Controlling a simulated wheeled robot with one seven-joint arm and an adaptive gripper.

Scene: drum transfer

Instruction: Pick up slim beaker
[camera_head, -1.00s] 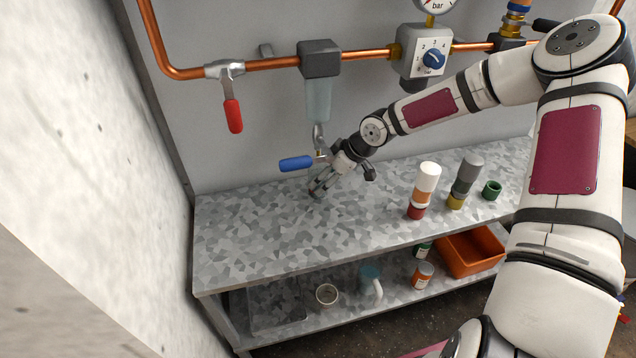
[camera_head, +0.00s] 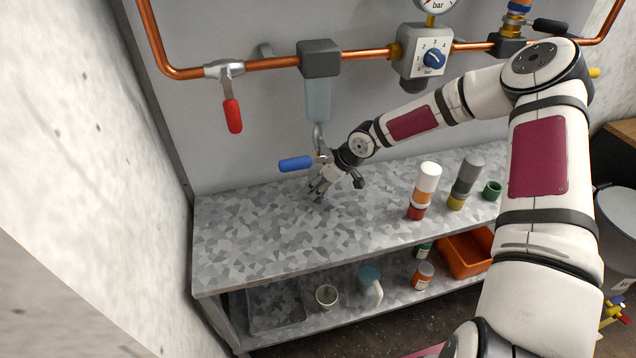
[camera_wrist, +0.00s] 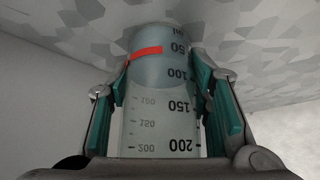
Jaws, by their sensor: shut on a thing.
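The slim beaker (camera_wrist: 160,100) is clear, with a printed scale and a red line. In the wrist view it stands between the two green-padded fingers of my gripper (camera_wrist: 165,97), which are shut on it from both sides. In the head view my gripper (camera_head: 319,188) is at the back of the bench top, just below the blue-handled tap. The beaker is hard to make out there, mostly hidden by the fingers. I cannot tell whether its base touches the bench.
The blue tap lever (camera_head: 296,164) is close beside my gripper, under the copper pipe (camera_head: 270,64). Stacked white-orange-red containers (camera_head: 424,190), a grey-and-yellow stack (camera_head: 466,182) and a green ring (camera_head: 491,190) stand to the right. The bench's left and front (camera_head: 250,240) are clear.

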